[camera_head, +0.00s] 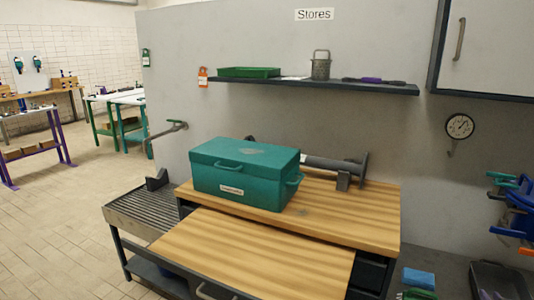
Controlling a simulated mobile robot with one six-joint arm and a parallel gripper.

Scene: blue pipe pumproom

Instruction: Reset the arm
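My arm and my gripper do not show in the head view, so its pose and whether it is open or shut cannot be seen. The head view looks onto a wooden-topped workbench (345,222) against a grey wall. A closed teal toolbox (235,181) with a front label sits on the bench. A dark flanged pipe (330,164) lies behind it.
A lower wooden surface (255,258) juts out in front. A ribbed grey stand (145,212) is at its left. A shelf (310,85) and a wall cabinet (487,45) overhang the back. Open tiled floor (60,230) lies at left.

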